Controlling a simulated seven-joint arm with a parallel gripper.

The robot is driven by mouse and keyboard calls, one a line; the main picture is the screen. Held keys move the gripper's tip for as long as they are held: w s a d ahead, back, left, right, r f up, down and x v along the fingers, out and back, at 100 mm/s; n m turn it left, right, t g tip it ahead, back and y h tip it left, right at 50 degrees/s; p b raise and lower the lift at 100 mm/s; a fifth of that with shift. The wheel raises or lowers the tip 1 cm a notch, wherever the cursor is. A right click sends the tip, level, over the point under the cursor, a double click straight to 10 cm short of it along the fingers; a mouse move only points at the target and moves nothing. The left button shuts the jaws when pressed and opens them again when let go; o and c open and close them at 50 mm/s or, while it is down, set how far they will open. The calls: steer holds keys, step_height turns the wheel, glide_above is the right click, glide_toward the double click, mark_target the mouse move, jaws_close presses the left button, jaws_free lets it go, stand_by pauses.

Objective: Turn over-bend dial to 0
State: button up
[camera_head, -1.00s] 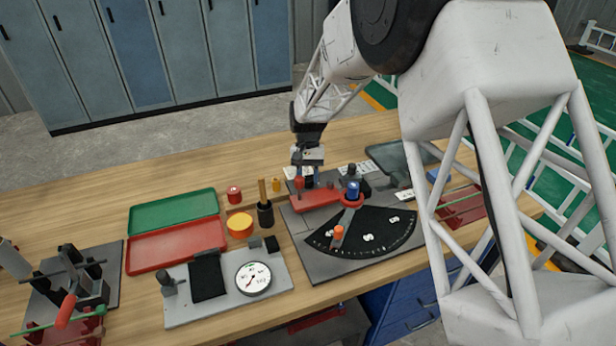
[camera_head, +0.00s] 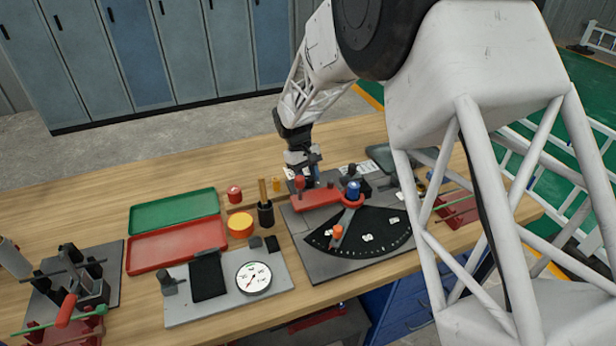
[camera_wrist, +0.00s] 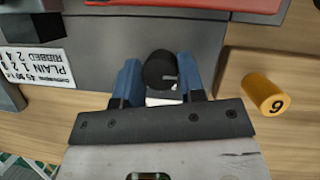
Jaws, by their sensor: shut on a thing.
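The small black dial knob (camera_wrist: 160,66) shows in the wrist view with a short pale mark on its right side. My gripper (camera_wrist: 158,78) has its two blue fingers shut on the knob, one on each side. A white patch (camera_wrist: 160,101), partly hidden, lies just below the knob; I cannot read any figures on it. In the head view my gripper (camera_head: 308,177) is low over the back left of the grey bender plate (camera_head: 318,262), and the knob is hidden there.
A red arm (camera_head: 315,199) of the bender lies close to my gripper. A yellow cylinder marked 6 (camera_wrist: 267,95) stands to the right in the wrist view. A printed PLAIN/RIBBED card (camera_wrist: 38,67) lies left. Red and green trays (camera_head: 170,212) are farther left.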

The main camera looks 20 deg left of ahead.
steer(key=shift+d, duration=0.1)
steer(key=o, duration=0.9)
steer(key=shift+r, duration=0.15)
steer(key=v, duration=0.7)
steer(key=shift+w+a+r, duration=0.15)
steer(key=shift+a+r, duration=0.05)
